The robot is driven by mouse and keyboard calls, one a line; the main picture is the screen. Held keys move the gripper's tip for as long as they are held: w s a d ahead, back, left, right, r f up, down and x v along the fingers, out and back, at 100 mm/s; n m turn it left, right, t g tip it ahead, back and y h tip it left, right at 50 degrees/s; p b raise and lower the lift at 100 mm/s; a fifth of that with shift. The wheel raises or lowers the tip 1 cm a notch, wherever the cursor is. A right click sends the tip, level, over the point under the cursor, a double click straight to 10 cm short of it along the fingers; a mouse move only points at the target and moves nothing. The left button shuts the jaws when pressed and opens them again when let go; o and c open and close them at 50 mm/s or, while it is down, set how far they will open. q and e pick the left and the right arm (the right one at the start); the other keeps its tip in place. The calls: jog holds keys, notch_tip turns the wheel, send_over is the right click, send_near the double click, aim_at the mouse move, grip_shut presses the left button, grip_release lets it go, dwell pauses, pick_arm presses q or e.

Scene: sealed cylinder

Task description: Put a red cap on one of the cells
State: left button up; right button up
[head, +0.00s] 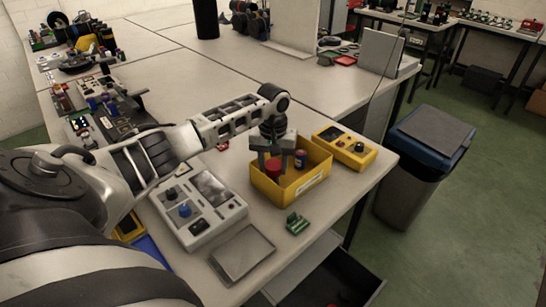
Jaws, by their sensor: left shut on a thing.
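My left gripper (275,165) points down over the left part of a yellow bin (305,185). Its two fingers are closed around a small red thing, which looks like a red cap (273,168). Whether it is clear of the bin or touching something in it I cannot tell. A dark blue cell (300,159) with some red on it stands upright in the bin, just right of the gripper. The rest of the bin's inside is partly hidden by the fingers and the front wall. My right gripper is not in view.
A yellow box with a knob (345,148) stands right of the bin. A grey instrument panel (197,205) is at the left. A small green board (297,223) and a flat grey plate (243,253) lie in front. An open drawer (325,275) shows below the table edge.

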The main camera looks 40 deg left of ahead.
aim_at(272, 167)
pick_arm(q)
jog(key=shift+f, duration=0.55)
dwell(0.6)
jog(key=o, duration=1.5)
jog(key=shift+r, duration=0.15)
jog(key=shift+r, duration=3.35)
jog(key=shift+s, duration=0.1)
